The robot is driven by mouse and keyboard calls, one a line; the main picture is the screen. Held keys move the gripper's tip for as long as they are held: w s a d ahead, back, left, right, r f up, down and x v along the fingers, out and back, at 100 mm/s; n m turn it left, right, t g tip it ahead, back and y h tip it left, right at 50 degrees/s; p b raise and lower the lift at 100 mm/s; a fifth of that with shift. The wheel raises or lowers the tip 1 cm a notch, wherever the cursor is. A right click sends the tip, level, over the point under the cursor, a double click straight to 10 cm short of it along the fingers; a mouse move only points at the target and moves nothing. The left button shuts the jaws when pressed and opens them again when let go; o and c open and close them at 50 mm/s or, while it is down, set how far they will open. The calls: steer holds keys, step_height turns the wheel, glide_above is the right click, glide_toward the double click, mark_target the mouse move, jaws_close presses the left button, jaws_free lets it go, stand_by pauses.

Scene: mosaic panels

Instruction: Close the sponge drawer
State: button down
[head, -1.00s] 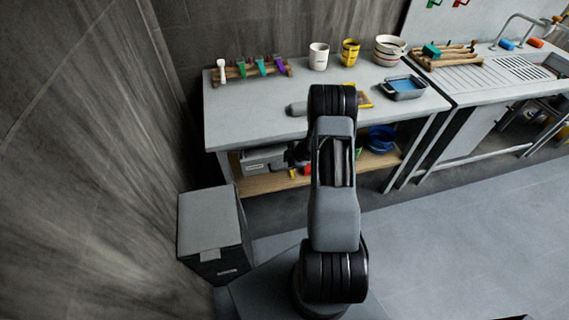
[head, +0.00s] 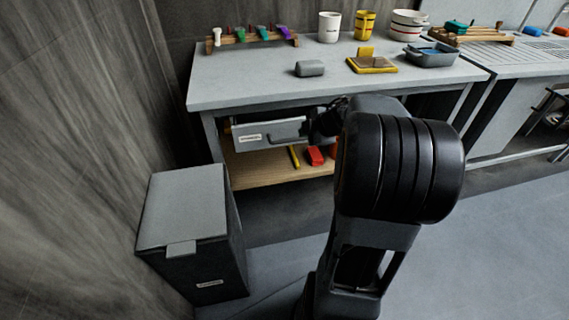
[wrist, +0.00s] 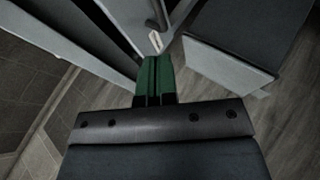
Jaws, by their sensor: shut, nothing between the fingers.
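A grey drawer (head: 275,133) with a white label hangs under the left part of the workbench in the head view. It seems to stand out a little, but how far is hard to tell, and its label cannot be read. My gripper (head: 322,124) is at the drawer's right end, dark and partly hidden by my arm. In the wrist view my gripper (wrist: 154,72) shows green fingers pressed together with nothing between them. A pale label (wrist: 155,42) and a dark curved handle lie just beyond the fingertips. Contact cannot be told.
A lidded grey bin (head: 185,215) stands on the floor at left. Red and yellow items (head: 314,156) lie on the lower shelf.

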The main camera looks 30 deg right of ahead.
steer(key=w+a+f+m+b, duration=0.1)
steer(key=w+f+b, duration=0.1)
steer(key=w+f, duration=0.1)
steer(key=w+a+f+m+g+b, duration=0.1)
steer(key=w+a+f+b, duration=0.1)
steer(key=w+f+b, duration=0.1)
steer(key=shift+w+a+f+y, duration=0.3)
steer(key=shift+w+f+y, duration=0.15)
steer(key=shift+f, duration=0.8)
